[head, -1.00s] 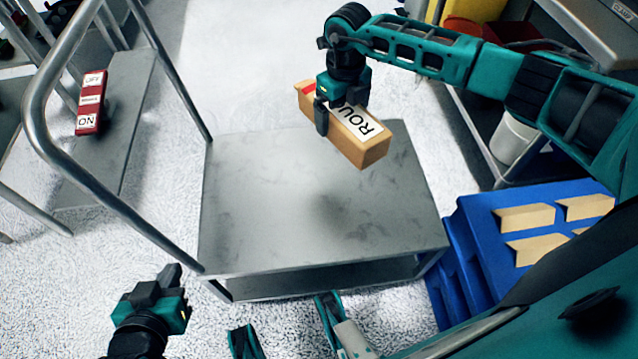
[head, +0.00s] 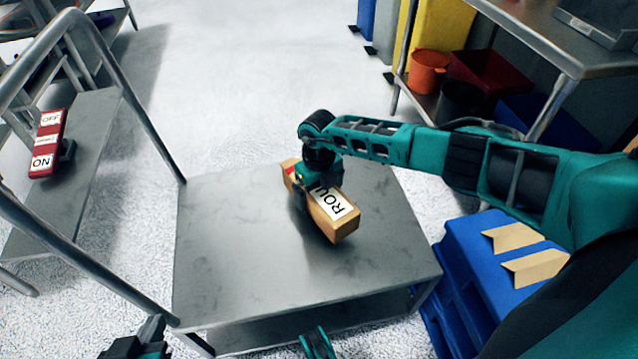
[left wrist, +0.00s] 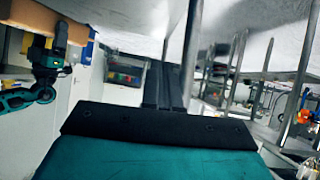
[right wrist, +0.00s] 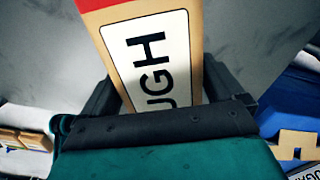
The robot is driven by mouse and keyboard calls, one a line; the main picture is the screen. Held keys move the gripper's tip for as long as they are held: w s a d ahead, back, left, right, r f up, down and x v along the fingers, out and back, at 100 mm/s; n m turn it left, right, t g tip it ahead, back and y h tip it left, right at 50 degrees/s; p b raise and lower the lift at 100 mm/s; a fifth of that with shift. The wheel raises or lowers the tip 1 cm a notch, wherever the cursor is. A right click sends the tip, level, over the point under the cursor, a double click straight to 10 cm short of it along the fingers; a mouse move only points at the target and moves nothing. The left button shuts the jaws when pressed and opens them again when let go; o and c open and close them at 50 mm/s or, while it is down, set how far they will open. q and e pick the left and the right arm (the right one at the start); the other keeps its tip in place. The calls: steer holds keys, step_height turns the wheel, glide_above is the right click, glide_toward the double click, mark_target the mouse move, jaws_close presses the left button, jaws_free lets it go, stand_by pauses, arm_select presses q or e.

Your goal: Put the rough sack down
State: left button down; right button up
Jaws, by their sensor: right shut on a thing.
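The rough sack (head: 343,231) is a long tan block with a white label, partly reading "ROU" in the head view, and a red end. My right gripper (head: 318,196) is shut across its middle from above. The sack lies level over the grey cart top (head: 225,265); whether it touches the top I cannot tell. In the right wrist view the sack (right wrist: 98,28) sits between the two fingers, with "UGH" showing. My left gripper (head: 150,332) is low at the left, near the cart's front left corner, empty, its fingers together (left wrist: 167,85).
A metal handrail (head: 140,115) rises at the cart's left. A red ON/OFF switch box (head: 47,143) is on a shelf further left. A blue crate (head: 460,250) with tan pieces stands at the right. The cart top is otherwise clear.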

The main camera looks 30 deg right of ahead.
step_height(320, 180, down, 4)
steer(key=shift+w+r+b, duration=0.1)
steer(key=shift+r+b, duration=0.1)
steer(key=shift+b, duration=0.65)
steer(key=shift+f, duration=0.45)
arm_select(q)
steer(key=shift+w+d+f, duration=0.15)
steer(key=shift+d+f, duration=0.15)
steer(key=shift+f, duration=0.05)
arm_select(e)
steer(key=o, duration=1.6)
steer(key=shift+f, duration=0.2)
steer(key=shift+c, duration=0.2)
steer(key=shift+r, duration=0.15)
